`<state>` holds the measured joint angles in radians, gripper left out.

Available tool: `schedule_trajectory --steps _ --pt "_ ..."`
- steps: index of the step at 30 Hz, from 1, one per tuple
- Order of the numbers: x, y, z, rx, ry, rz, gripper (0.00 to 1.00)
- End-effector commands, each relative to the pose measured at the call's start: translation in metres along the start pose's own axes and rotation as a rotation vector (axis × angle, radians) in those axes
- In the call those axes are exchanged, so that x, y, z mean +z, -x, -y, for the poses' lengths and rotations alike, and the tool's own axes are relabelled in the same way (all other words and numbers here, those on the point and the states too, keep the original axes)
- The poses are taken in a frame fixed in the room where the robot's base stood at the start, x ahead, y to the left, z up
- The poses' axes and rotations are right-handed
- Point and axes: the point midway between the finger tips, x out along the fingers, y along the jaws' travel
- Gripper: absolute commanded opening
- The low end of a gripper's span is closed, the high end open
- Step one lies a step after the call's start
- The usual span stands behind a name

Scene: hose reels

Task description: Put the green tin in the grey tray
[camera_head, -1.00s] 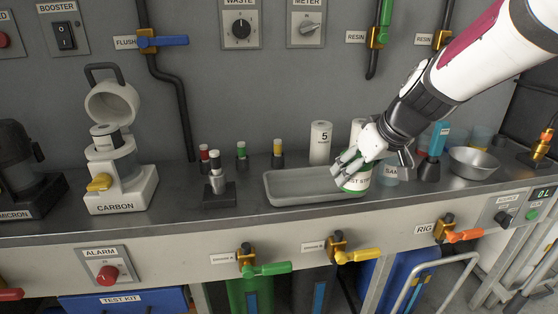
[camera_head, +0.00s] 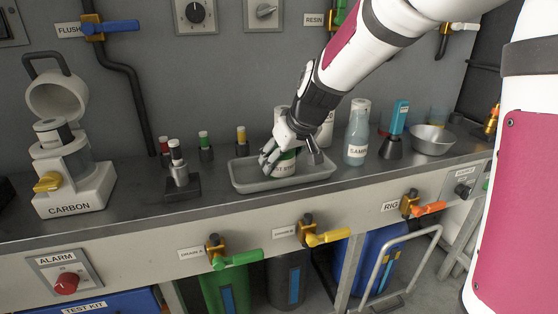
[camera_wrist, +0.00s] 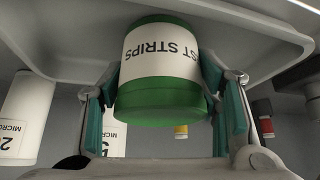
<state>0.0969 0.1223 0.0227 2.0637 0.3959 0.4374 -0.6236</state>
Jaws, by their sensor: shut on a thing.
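The green tin (camera_head: 286,168), with a white label reading "ST STRIPS", is held inside the outline of the grey tray (camera_head: 247,184). My gripper (camera_head: 279,158) is shut on the tin, and its fingers partly cover it. In the wrist view the tin (camera_wrist: 160,68) is upside down in the picture between the two fingers (camera_wrist: 165,110), with a green end toward me. The tray (camera_wrist: 60,35) fills the top of that view behind the tin. I cannot tell whether the tin touches the tray's floor.
White cartridges (camera_head: 327,128) stand behind the tray. The sample bottle (camera_head: 357,135) stands to its right, with a blue-topped device (camera_head: 396,125) and a metal bowl (camera_head: 433,139) beyond. A small stand with a vial (camera_head: 179,172) is close on its left.

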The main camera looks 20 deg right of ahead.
Motion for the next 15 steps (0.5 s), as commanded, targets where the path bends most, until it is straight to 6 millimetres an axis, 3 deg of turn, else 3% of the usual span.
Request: schedule_trajectory --steps 8,9,11,15 --pt "0.0007 -0.0014 -0.0003 0.001 0.001 -0.002 0.26" --pt "0.0006 -0.0009 -0.0002 0.0 0.001 -0.001 0.63" --pt "0.0004 -0.0006 -0.0002 0.0 0.001 -0.001 0.77" --pt "0.0003 -0.0004 -0.0002 0.0 0.001 -0.001 0.77"
